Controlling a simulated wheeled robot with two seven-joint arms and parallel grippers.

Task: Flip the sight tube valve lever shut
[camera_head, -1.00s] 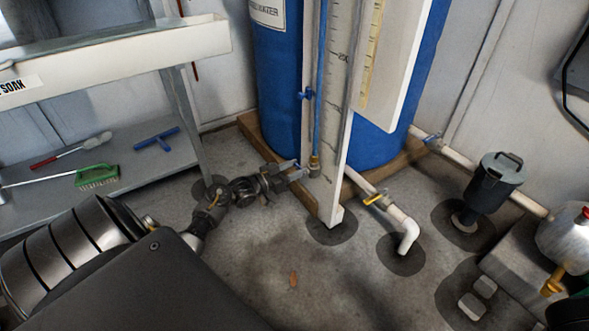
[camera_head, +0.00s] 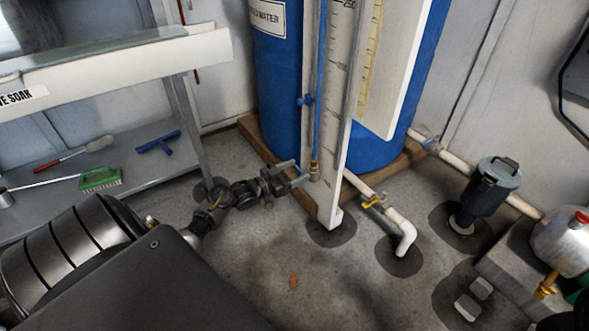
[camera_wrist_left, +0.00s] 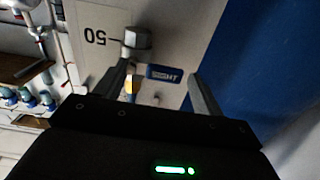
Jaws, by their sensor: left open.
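The blue lever (camera_wrist_left: 163,73) of the sight tube valve, with pale lettering on it, shows in the left wrist view between my finger tips. A metal fitting (camera_wrist_left: 137,39) is just beyond it. In the head view the sight tube (camera_head: 319,90), filled blue, runs down a white scale board to a brass fitting (camera_head: 314,169). The lever cannot be made out there. My left gripper (camera_head: 296,174) is open beside the foot of the board, with its fingers either side of the lever in the wrist view. Contact cannot be told. My right gripper is out of view.
A blue drum (camera_head: 279,95) stands behind the board on a wooden base (camera_head: 251,134). A shelf (camera_head: 60,188) with brushes is at left. A dark canister (camera_head: 490,185) stands far right.

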